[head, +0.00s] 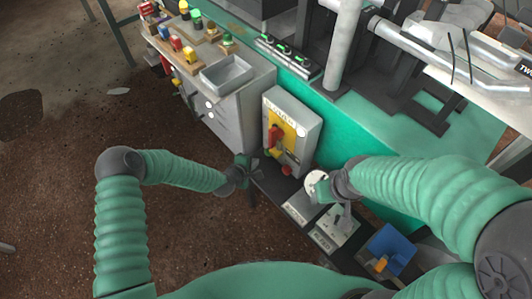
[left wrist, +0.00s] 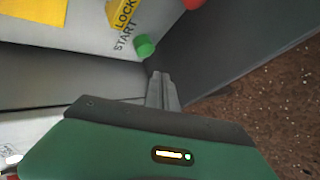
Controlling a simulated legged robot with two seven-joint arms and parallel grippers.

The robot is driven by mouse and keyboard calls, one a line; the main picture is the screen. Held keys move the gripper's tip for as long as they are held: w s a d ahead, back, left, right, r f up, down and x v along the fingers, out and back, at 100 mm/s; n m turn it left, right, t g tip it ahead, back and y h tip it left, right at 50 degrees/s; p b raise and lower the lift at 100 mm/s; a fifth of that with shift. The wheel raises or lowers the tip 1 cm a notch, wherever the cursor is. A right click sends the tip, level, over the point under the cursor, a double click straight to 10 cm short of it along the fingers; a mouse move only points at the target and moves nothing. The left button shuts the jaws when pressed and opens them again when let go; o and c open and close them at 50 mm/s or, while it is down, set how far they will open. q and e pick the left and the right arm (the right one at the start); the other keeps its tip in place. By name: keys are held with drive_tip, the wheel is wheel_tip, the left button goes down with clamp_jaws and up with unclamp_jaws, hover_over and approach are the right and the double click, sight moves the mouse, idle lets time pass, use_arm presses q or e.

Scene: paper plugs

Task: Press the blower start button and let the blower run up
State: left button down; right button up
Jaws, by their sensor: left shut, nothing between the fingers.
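The green start button (left wrist: 144,46) stands out from a pale grey panel beside the printed word START in the left wrist view. My left gripper (left wrist: 161,78) is shut and empty, its fingertips just below and right of the button, with a small gap in the picture. In the head view the left gripper (head: 252,172) is at the lower left of the grey control box (head: 307,122) with its yellow plate and red rotary switch (head: 275,137). I cannot make out the green button there. My right gripper (head: 334,188) is beside a round white-and-green piece (head: 316,184); its fingers are unclear.
A red button (head: 287,170) is at the box's lower edge. A cabinet (head: 222,118) with a metal tray (head: 227,73) and several coloured plugs stands to the left. The brown floor at left is mostly clear.

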use_arm(q)
drive_tip(key=shift+s+a, duration=0.85)
drive_tip(key=shift+a, duration=0.3)
drive_tip(key=shift+r, duration=0.1)
